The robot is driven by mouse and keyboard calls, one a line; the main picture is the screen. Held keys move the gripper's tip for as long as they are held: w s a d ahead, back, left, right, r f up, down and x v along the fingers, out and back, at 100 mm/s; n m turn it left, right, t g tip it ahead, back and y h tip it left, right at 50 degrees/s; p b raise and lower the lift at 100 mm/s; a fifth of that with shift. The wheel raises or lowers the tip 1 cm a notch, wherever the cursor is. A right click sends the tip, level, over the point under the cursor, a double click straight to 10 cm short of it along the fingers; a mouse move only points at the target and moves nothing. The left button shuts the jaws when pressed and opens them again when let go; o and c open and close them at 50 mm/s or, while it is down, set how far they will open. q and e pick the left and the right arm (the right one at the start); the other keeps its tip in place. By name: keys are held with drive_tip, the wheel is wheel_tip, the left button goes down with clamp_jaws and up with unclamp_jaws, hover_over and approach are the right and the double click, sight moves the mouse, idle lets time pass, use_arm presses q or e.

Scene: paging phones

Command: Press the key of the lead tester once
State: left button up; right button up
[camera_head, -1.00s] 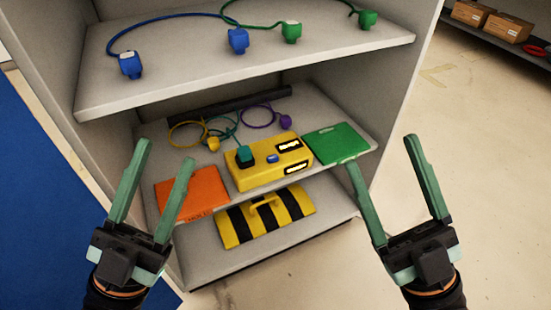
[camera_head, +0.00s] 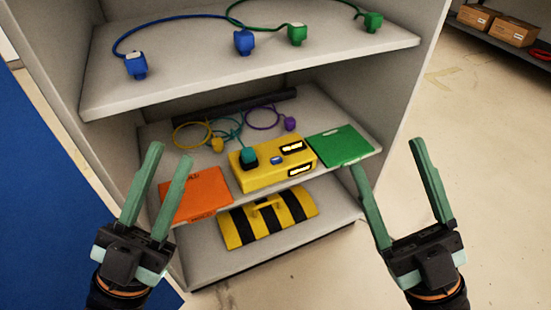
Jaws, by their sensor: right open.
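The lead tester appears to be the yellow box (camera_head: 255,181) on the middle shelf. It has a small blue key (camera_head: 278,160) on top and two black-framed lit windows at its right end. A teal plug (camera_head: 248,155) stands on a dark socket at its left, with a teal cable behind. My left gripper (camera_head: 171,152) is open and empty, in front of the shelf to the left of the box. My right gripper (camera_head: 386,155) is open and empty, to the right of the box and in front of the shelf. Neither touches the box.
An orange panel (camera_head: 195,194) lies left of the box and a green one (camera_head: 340,145) right. Yellow (camera_head: 217,145) and purple plugs (camera_head: 289,123) lie behind. The upper shelf (camera_head: 190,72) overhangs, holding blue and green leads. A striped case (camera_head: 268,218) sits below.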

use_arm(q)
clamp_jaws()
idle(1.3)
